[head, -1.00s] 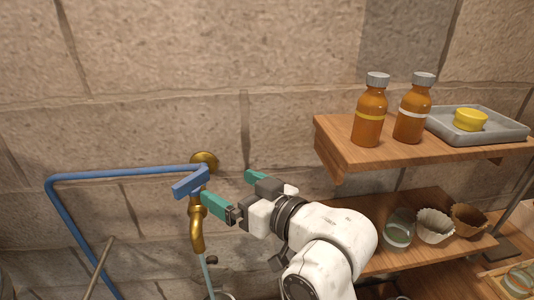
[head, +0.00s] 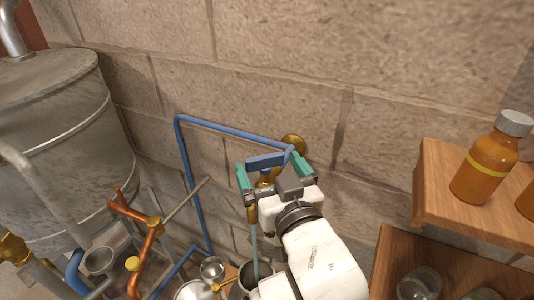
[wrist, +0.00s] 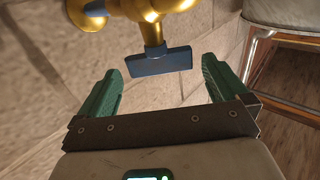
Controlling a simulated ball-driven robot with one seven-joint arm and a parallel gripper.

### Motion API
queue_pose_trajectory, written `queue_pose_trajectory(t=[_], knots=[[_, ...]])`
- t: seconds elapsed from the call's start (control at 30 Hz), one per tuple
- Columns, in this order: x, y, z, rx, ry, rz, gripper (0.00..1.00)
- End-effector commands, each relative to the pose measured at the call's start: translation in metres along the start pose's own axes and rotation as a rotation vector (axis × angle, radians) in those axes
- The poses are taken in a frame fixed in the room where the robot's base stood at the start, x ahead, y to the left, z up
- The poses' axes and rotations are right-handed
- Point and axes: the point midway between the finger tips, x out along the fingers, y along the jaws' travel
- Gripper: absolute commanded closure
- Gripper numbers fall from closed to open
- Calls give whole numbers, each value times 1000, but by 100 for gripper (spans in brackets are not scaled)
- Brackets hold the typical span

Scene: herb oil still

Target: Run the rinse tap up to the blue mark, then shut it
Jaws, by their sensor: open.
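The rinse tap has a blue lever handle (head: 266,161) and a brass body (head: 267,179), fixed to the stone wall. A thin pale-blue stream (head: 254,238) hangs below its spout, into a grey vessel (head: 238,292) partly hidden by my arm. I cannot see a blue mark or a water level. My gripper (head: 269,165) is open, its teal fingers either side of the handle in the head view. In the wrist view the handle (wrist: 160,62) lies just ahead of the gap of my gripper (wrist: 163,72), with no contact visible.
A blue pipe (head: 186,170) runs along the wall to the tap. A large metal still (head: 60,140) and copper pipes (head: 148,245) stand at the left. A wooden shelf (head: 465,205) with an amber bottle (head: 487,162) is at the right. A small pan (head: 212,269) sits below.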

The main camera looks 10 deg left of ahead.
Motion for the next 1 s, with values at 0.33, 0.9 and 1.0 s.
queue_pose_trajectory(t=[0.33,0.9,1.0], knots=[[31,0,0,0,0,0,0],[32,0,0,0,0,0,29],[32,0,0,0,0,-1,38]])
